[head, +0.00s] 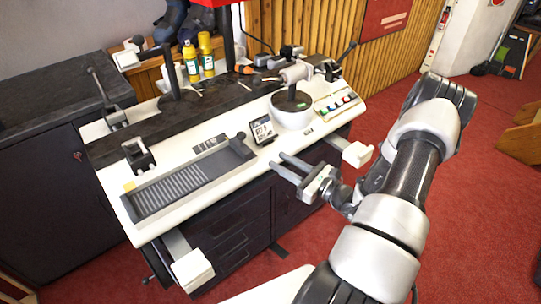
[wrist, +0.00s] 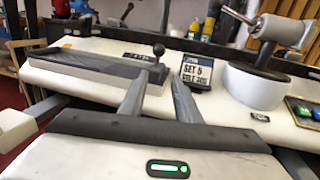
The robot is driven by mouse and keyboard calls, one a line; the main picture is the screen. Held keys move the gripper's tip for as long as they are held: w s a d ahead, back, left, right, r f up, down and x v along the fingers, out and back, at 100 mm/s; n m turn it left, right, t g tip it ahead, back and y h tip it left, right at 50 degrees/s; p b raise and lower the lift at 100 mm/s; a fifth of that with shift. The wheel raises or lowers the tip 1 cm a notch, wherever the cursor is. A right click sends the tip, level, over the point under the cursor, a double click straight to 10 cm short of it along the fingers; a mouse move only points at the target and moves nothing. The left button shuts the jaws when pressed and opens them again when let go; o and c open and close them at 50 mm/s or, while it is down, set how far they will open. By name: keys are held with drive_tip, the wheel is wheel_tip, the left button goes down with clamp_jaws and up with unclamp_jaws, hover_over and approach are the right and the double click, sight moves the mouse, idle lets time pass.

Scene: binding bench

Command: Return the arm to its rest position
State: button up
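My gripper (head: 278,161) is at the end of my arm, which reaches in from the lower right in the head view. It is in front of the bench's front edge, pointing toward the bench. In the wrist view my gripper (wrist: 160,77) has its two fingers apart with nothing between them. I cannot tell whether the fingers touch the bench, but a gap appears in the head view.
Red carpet (head: 480,200) on the right is open.

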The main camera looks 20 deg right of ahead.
drive_tip(key=shift+s+d, duration=0.15)
drive_tip(key=shift+s, duration=0.2)
drive_tip(key=s+a+r+n+g+y, duration=0.25)
drive_tip(key=a+r+n+g, duration=0.25)
drive_tip(key=a+n, duration=0.25)
drive_tip(key=s+a+r+n+g+y, duration=0.1)
drive_tip(key=a+r+n+g+y, duration=0.2)
drive_tip(key=a+r+n+g, duration=0.45)
drive_tip(key=s+a+r+n+g+h, duration=0.35)
drive_tip(key=s+a+n+h, duration=0.25)
drive_tip(key=s+a+n, duration=0.25)
drive_tip(key=s+d+r+n+t+h+p, duration=0.1)
drive_tip(key=s+d+r+n+t+h, duration=0.25)
drive_tip(key=s+r, duration=0.2)
drive_tip(key=s+d+r+n+t+h, duration=0.2)
drive_tip(key=s+d+r+n+h, duration=0.15)
drive_tip(key=r, duration=0.35)
wheel_tip(320, 180, up, 13)
drive_tip(key=p, duration=1.3)
drive_tip(key=shift+a, duration=0.15)
drive_tip(key=shift+w+r, duration=0.1)
